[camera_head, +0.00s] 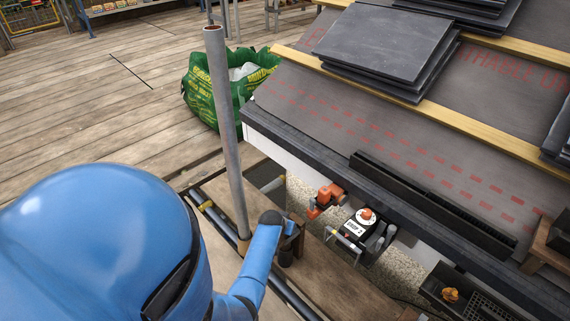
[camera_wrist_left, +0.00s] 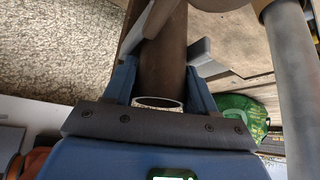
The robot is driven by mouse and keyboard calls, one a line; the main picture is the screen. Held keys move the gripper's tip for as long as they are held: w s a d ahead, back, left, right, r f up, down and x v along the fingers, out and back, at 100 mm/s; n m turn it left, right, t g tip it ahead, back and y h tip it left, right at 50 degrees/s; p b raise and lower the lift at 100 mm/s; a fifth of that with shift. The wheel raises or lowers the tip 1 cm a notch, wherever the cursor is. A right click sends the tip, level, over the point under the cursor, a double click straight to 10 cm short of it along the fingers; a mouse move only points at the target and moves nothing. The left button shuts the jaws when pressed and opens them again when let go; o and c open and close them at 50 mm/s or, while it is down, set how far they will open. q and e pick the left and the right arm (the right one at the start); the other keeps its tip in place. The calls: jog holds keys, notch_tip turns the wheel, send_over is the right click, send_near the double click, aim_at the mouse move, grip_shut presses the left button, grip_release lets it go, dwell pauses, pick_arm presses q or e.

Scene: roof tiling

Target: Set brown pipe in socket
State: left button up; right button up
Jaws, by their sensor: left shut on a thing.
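My left gripper (camera_head: 290,232) is low beside the roof's eave in the head view, its arm reaching in from the bottom left. In the left wrist view its two fingers (camera_wrist_left: 168,75) are shut on a dark brown pipe (camera_wrist_left: 164,62), which passes between them with its round near end showing. Only a short dark piece of the pipe (camera_head: 286,257) shows below the gripper in the head view. I cannot make out the socket for certain. A curved brownish part crosses the top of the wrist view, and how it meets the pipe is unclear. My right gripper is not in view.
A grey scaffold pole (camera_head: 226,125) stands close left of my left gripper. An orange tool (camera_head: 326,199) and a black-and-white device (camera_head: 361,224) sit beside the eave. A black gutter length (camera_head: 430,205) lies on the roof edge. A green bag (camera_head: 205,95) stands behind on the planks.

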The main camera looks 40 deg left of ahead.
pick_arm(q)
jog(key=shift+s+d+f, duration=0.3)
jog(key=shift+f, duration=0.2)
jog(key=shift+s+d+f, duration=0.3)
jog(key=shift+f, duration=0.15)
jog(key=o, duration=1.1)
jog(key=shift+o, duration=0.2)
jog(key=shift+w+r+p, duration=0.15)
jog(key=shift+r+p, duration=0.35)
jog(key=shift+p, duration=0.2)
jog(key=shift+o, duration=0.7)
jog(key=shift+r+p, duration=0.8)
jog(key=shift+p, duration=0.05)
jog(key=r+p, duration=0.1)
jog(key=r, duration=0.1)
jog(key=r+p, duration=0.1)
jog(key=shift+w+a+p, duration=0.1)
jog(key=shift+a+p, duration=0.15)
jog(key=shift+p, duration=0.05)
jog(key=shift+r+p, duration=1.65)
jog(key=shift+r, duration=0.15)
